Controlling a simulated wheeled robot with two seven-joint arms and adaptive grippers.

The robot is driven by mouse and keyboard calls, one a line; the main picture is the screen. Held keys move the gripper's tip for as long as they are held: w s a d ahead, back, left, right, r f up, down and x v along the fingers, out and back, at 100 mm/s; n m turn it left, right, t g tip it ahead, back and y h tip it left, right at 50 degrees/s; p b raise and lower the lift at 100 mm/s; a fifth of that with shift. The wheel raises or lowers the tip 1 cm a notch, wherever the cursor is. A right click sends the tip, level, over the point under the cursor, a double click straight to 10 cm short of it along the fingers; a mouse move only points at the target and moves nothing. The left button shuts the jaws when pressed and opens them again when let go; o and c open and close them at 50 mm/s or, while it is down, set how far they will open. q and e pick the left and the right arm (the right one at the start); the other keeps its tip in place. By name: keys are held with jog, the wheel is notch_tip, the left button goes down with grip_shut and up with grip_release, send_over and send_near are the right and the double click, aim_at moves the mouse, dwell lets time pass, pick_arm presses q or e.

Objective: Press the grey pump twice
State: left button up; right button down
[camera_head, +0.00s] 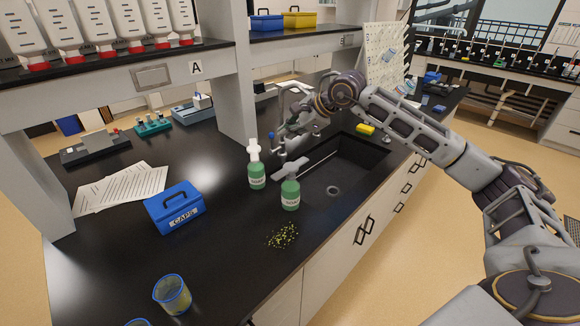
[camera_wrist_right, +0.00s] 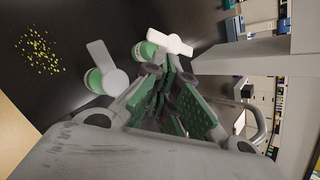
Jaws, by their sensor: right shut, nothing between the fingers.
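The grey pump (camera_head: 291,170) sits on a green bottle (camera_head: 290,194) standing upright on the black counter, left of the sink. A second green bottle (camera_head: 257,177) with a white pump (camera_head: 254,150) stands just behind and left of it. My right gripper (camera_head: 283,138) is shut and empty, up behind the bottles near the tap, apart from the grey pump. In the right wrist view, the green-padded fingers (camera_wrist_right: 168,75) are together; the grey pump (camera_wrist_right: 107,66) shows to their left and the white pump (camera_wrist_right: 168,42) just beyond the tips. My left gripper is not in view.
The sink (camera_head: 350,160) lies right of the bottles, with a yellow sponge (camera_head: 366,129) at its far edge. Yellow-green granules (camera_head: 283,235) are scattered in front. A blue CAPS box (camera_head: 175,207) stands left. A shelf post (camera_head: 233,95) rises behind.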

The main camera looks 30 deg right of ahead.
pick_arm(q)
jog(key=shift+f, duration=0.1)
pick_arm(e)
jog(key=shift+f, duration=0.2)
jog(key=b, duration=0.2)
send_over(289, 168)
jog(key=shift+w+d+f, duration=0.1)
jog(key=shift+f, duration=2.15)
jog(key=shift+f+b, duration=0.5)
jog(key=shift+f, duration=0.25)
jog(key=shift+f+b, duration=0.8)
jog(key=shift+f, duration=0.35)
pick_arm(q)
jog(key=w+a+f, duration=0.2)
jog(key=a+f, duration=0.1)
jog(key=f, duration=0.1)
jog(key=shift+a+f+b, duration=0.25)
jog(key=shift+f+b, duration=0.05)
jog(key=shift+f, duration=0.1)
pick_arm(e)
jog(key=shift+f, duration=0.1)
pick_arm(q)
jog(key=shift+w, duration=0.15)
